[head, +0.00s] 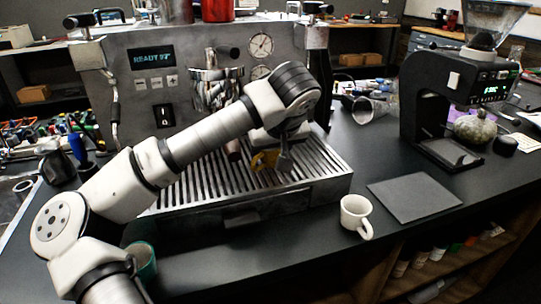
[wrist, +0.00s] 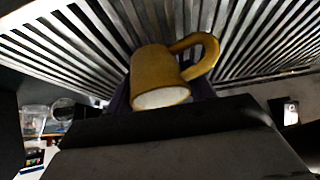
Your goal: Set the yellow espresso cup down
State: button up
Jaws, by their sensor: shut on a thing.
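The yellow espresso cup (head: 264,161) is in my gripper (head: 279,158), over the slatted drip tray (head: 322,178) of the espresso machine. In the wrist view the yellow cup (wrist: 158,72) shows close up, with its handle toward the upper right and the slats (wrist: 60,35) behind it. My gripper is shut on the cup; the fingers are mostly hidden behind it. I cannot tell whether the cup touches the slats.
A white cup (head: 354,213) stands on the counter in front of the tray's right side. A flat grey mat (head: 414,196) lies to its right, before the black grinder (head: 432,105). A green cup (head: 143,261) is partly hidden by my arm. The machine's front (head: 180,60) rises behind the tray.

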jog(key=shift+c, duration=1)
jog(key=shift+s+r, duration=0.1)
jog(key=shift+r, duration=0.05)
notch_tip(320, 180, up, 7)
jog(key=shift+f+b, duration=0.1)
jog(key=shift+b, duration=0.6)
jog(key=s+d+b, duration=0.1)
jog(key=s+d, duration=0.2)
jog(key=s, duration=0.6)
jog(key=s+d+b, duration=0.2)
jog(key=s+d, duration=0.1)
jog(key=s, duration=0.6)
jog(key=shift+s+b, duration=0.3)
jog(key=shift+s, duration=0.1)
jog(key=shift+f, duration=0.1)
